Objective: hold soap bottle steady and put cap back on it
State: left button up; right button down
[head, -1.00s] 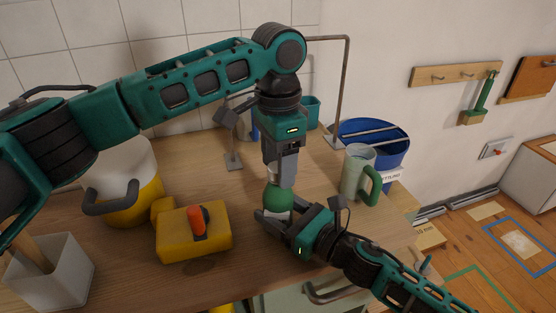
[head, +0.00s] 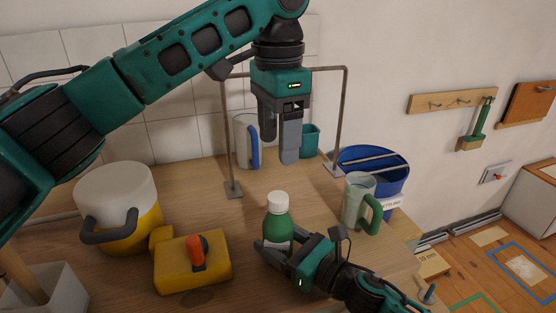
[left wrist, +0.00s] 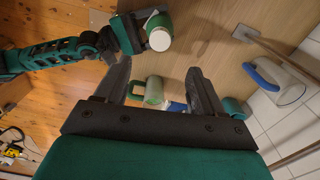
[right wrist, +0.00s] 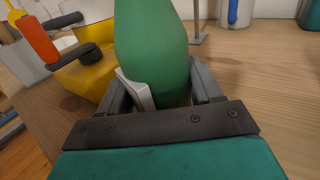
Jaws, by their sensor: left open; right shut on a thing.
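The soap bottle (head: 277,226) is green and stands upright on the wooden worktop. A white cap (head: 278,199) sits on its top, looking straight. My right gripper (head: 275,249) is shut around the bottle's lower part. In the right wrist view the green bottle (right wrist: 152,45) stands between the fingers, its top out of frame. My left gripper (head: 280,150) is open and empty, well above and behind the bottle, fingers pointing down. In the left wrist view the white cap (left wrist: 160,40) is apart from the open fingers (left wrist: 163,85).
A yellow box with a red lever (head: 192,262) and a white-and-yellow pot (head: 118,205) stand to the left. A mug with a green handle (head: 356,203) and a blue bin (head: 385,168) stand to the right. A metal frame (head: 343,110) stands behind.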

pick_arm(q)
jog(key=shift+r, duration=0.55)
pick_arm(e)
jog(key=shift+c, duration=0.5)
grip_release()
jog(key=b+v, duration=0.1)
jog(key=v, duration=1)
jog(key=shift+s+d+f+b, duration=0.1)
jog(key=shift+s+f+b, duration=0.05)
jog(key=shift+b, duration=0.15)
pick_arm(q)
jog(key=shift+f, duration=0.95)
pick_arm(e)
jog(key=shift+v, duration=0.8)
